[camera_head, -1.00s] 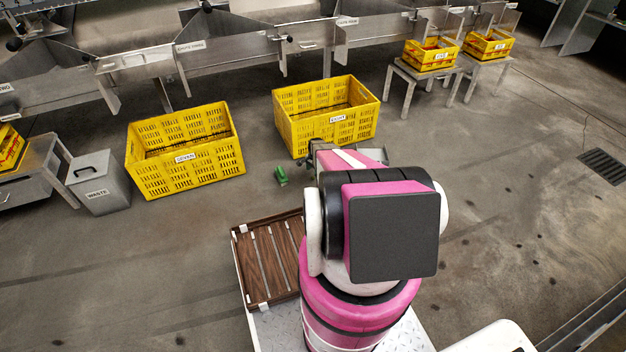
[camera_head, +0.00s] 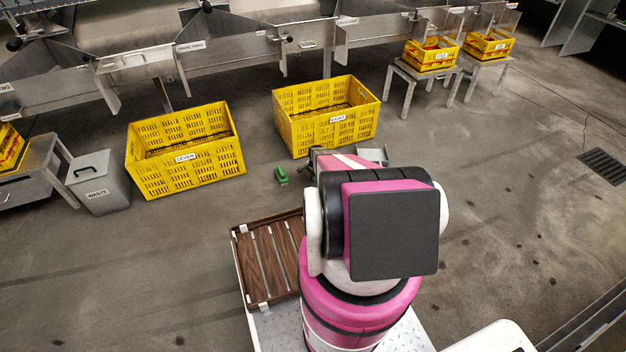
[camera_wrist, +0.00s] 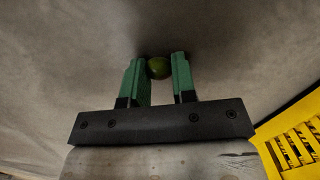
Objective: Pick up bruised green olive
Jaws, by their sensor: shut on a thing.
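The green olive (camera_wrist: 159,67) shows in the wrist view between the green fingertips of my gripper (camera_wrist: 159,62). My gripper is shut on it, and the olive's rounded far side peeks out between the fingers. Any bruise is too small or dark to make out. Grey floor lies behind it; I cannot tell how far the olive is from the floor. In the head view the olive does not show, and my own arm covers much of the area in front of the crates.
Two large yellow crates, a left one (camera_head: 212,163) and a right one (camera_head: 341,131), stand on the floor ahead. A grey waste bin (camera_head: 99,197) stands at left. Small yellow crates sit on metal stands at back right. A brown slatted tray (camera_head: 262,289) is close by.

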